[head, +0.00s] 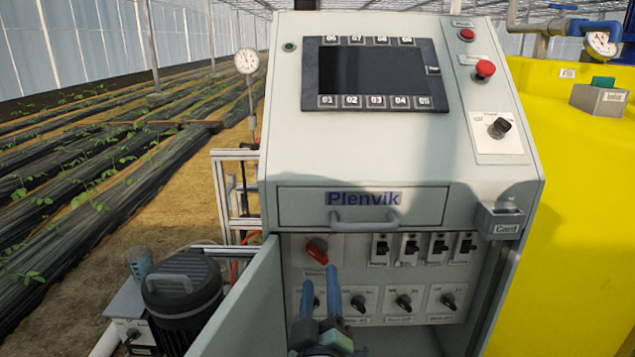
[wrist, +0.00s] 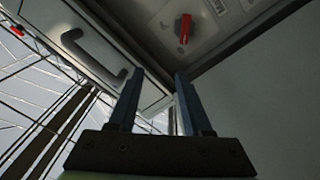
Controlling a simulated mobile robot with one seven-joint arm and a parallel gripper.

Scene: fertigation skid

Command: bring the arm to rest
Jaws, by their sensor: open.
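My gripper (head: 320,278) is in front of the open lower compartment of the grey control cabinet (head: 400,150). Its two blue fingers stand apart with nothing between them, and they also show in the wrist view (wrist: 157,85). In the head view the right fingertip appears just below the red rotary switch (head: 316,247); whether they touch cannot be told there. In the wrist view the red switch (wrist: 184,28) lies beyond the fingertips, apart from them.
The cabinet door (head: 245,310) hangs open left of my gripper. A drawer with a handle (head: 364,217) is above it. Breakers (head: 411,248) and black knobs (head: 404,301) sit to the right. A black motor (head: 183,295) stands lower left and a yellow tank (head: 575,200) at right.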

